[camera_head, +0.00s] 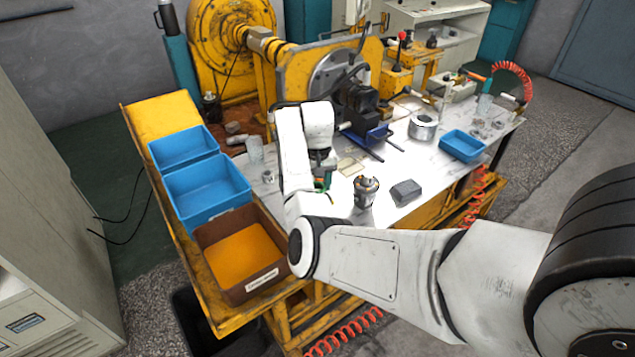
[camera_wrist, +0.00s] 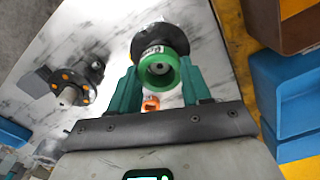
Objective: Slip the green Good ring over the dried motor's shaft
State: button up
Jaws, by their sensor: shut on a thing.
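The green ring (camera_wrist: 147,80) sits between the fingertips of my gripper (camera_wrist: 158,82) in the wrist view, and the gripper is shut on it. Behind and through the ring shows a dark round piece (camera_wrist: 160,36) with a pale label; I cannot tell whether it touches the ring. A motor (camera_wrist: 75,78) with orange caps and a shaft lies to the left of the gripper, apart from it. In the head view this motor (camera_head: 366,191) stands upright on the table, right of my gripper (camera_head: 323,185). The ring is hard to make out there.
A grey block (camera_head: 406,191) lies right of the motor. A small orange piece (camera_wrist: 150,103) shows just below the ring. Blue bins (camera_head: 208,190) and a brown bin (camera_head: 213,238) with an orange inside stand at the left. A blue tray (camera_head: 462,146) is at the table's right end.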

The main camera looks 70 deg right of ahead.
jog(key=shift+f+b, duration=0.4)
jog(key=shift+f, duration=0.55)
jog(key=o, duration=1.1)
jog(key=shift+r, duration=0.1)
notch_tip(320, 180, up, 6)
jog(key=p, duration=0.6)
jog(key=shift+p, duration=0.3)
notch_tip(320, 180, up, 11)
jog(key=shift+f+b, duration=0.2)
jog(key=shift+b, duration=0.25)
